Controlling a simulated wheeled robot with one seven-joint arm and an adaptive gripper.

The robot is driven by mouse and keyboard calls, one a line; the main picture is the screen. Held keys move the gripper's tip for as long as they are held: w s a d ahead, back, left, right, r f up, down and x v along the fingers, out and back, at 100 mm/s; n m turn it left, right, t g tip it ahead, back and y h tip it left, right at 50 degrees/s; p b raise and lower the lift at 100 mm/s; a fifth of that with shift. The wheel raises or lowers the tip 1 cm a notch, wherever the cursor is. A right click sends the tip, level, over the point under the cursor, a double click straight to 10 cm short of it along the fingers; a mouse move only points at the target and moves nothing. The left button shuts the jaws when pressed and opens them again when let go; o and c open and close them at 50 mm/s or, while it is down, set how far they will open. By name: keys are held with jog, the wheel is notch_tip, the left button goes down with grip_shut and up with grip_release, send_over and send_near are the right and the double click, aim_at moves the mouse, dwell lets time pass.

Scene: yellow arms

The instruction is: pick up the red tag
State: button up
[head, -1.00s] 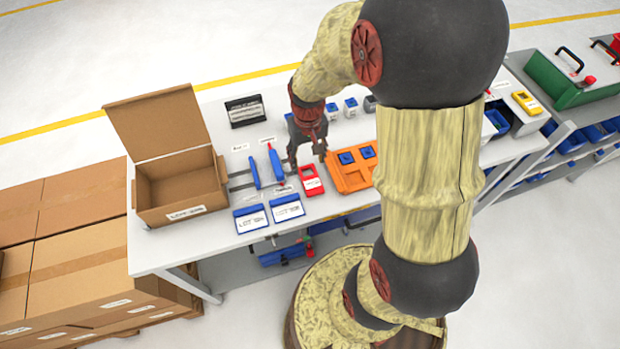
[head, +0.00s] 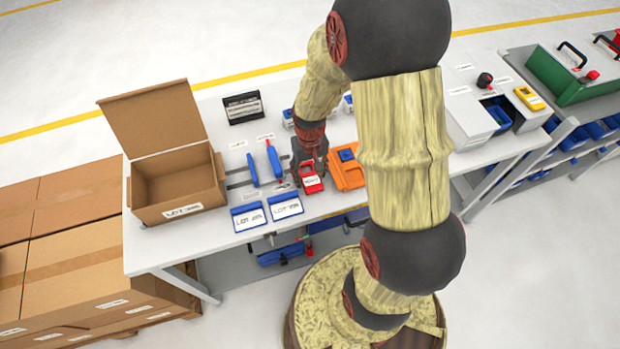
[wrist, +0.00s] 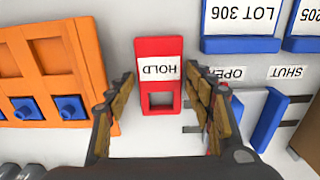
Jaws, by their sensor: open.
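The red tag (wrist: 159,48) lies flat on the white table, with a white label reading HOLD and a square opening at one end. It also shows in the head view (head: 312,179), just in front of my gripper. My gripper (wrist: 160,85) is open and empty. In the wrist view its fingers are on either side of the tag's end with the opening, with a gap on both sides. I cannot tell the exact height of the fingertips above the table.
An orange tray (wrist: 60,65) with blue pieces lies close beside the tag. Blue-edged LOT cards (head: 287,207) and blue handles (head: 275,161) lie on the other side. An open cardboard box (head: 178,185) stands at the table's left end.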

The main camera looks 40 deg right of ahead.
aim_at(310, 176)
jog(key=shift+c, duration=0.8)
jog(key=c, duration=0.8)
jog(key=shift+o, duration=0.2)
jog(key=shift+r, duration=0.5)
notch_tip(310, 176, up, 2)
jog(key=shift+r+p, duration=0.2)
jog(key=shift+p, duration=0.45)
jog(key=s+d+r+p, duration=0.3)
jog(key=s+d+r, duration=0.6)
jog(key=s, duration=0.1)
jog(key=shift+d+r, duration=0.35)
jog(key=shift+d, duration=0.05)
